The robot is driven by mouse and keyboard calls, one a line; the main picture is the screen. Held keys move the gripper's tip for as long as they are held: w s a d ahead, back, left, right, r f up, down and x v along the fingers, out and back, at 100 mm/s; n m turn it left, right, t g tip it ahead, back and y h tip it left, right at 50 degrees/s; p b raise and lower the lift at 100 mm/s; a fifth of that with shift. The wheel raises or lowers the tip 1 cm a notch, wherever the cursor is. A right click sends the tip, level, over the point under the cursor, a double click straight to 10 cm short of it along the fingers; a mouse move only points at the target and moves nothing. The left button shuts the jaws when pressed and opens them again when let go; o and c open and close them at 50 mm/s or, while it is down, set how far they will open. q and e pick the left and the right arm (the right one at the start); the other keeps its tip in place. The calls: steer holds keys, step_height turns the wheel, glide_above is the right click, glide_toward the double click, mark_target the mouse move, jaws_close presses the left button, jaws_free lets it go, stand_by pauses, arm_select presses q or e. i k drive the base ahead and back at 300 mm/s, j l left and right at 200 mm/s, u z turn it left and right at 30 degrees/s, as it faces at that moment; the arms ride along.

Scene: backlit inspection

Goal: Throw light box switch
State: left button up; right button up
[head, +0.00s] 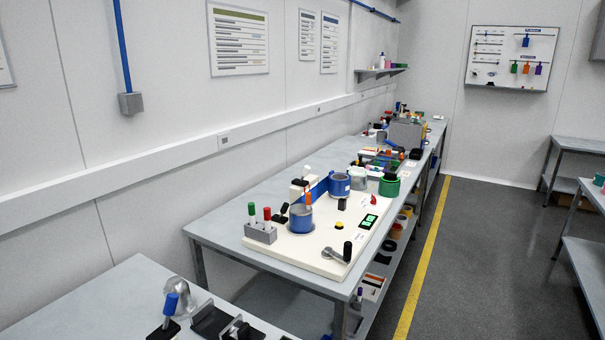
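I cannot pick out a light box or its switch for certain. A flat white panel (300,250) lies on the long grey table and carries a lever with a black knob (347,251) at its front right corner. A small yellow button (339,225) and a lit green display (369,221) are also on it. A small black part (284,212) stands near its left side. On the nearest table, a blue-handled lever (171,303) rises from a black base. Neither of my grippers is in view.
The long grey table (219,229) runs along the left wall, with blue containers (301,218), a green ring-shaped container (389,185) and a grey block of coloured handles (260,233). The nearest table (95,315) fills the bottom left. The floor (485,260) right of the yellow line is clear.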

mark_target(306, 169)
steer(key=l+u, duration=0.1)
steer(key=u, duration=0.9)
steer(key=i+l+u, duration=0.1)
steer(key=l+u, duration=0.3)
steer(key=l, duration=0.2)
steer(key=l+u, duration=0.45)
steer(key=l, duration=0.15)
steer(key=k+l+u, duration=0.15)
steer(key=l+u, duration=0.25)
steer(key=l, duration=0.2)
